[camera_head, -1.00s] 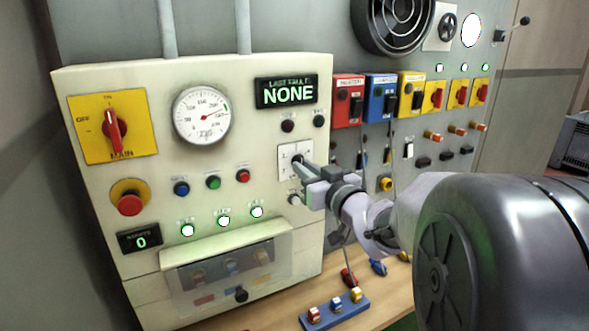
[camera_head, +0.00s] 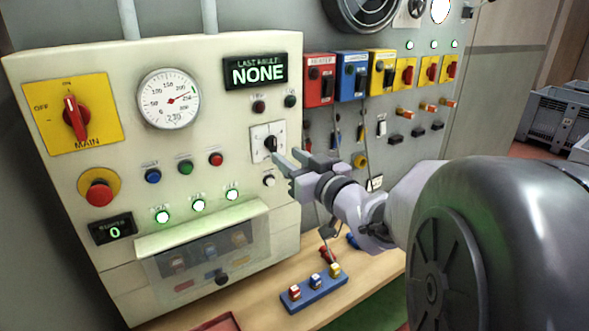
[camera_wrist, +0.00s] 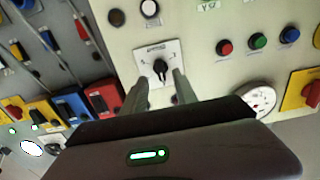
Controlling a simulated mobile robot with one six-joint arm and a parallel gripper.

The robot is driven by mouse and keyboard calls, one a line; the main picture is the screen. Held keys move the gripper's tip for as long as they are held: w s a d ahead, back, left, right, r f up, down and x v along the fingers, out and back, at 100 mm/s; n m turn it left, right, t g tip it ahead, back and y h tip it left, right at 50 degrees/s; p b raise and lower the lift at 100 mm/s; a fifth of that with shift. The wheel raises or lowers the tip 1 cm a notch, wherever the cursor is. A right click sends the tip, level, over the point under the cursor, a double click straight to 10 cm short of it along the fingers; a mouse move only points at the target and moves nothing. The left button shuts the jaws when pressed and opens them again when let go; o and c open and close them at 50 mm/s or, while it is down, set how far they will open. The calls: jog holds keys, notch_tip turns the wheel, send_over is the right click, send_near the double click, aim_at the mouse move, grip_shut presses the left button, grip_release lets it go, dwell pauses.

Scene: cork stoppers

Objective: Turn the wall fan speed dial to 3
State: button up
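The dial is a black knob (camera_head: 270,143) on a white square plate (camera_head: 257,131), on the cream panel's right side. The wrist view shows the knob (camera_wrist: 160,67) and its plate (camera_wrist: 150,48) ahead of my fingertips, with small marks too fine to read, so its setting is unclear. My gripper (camera_head: 287,156) is open and empty, just in front and slightly right of the dial. In the wrist view, my gripper's fingers (camera_wrist: 160,80) are spread on either side of the knob's line and appear short of it. The black round fan (camera_head: 362,10) is partly cut off at the top.
A small pale knob (camera_head: 269,180) sits just below the dial plate. Dark buttons (camera_head: 259,107) are above it. Red, blue and yellow boxes (camera_head: 352,75) are to the right. A wooden bench (camera_head: 262,303) below holds a blue block with small connectors (camera_head: 315,290).

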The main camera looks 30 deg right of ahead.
jog(key=s, duration=1.2)
jog(key=shift+s+d, duration=0.15)
jog(key=shift+s, duration=0.15)
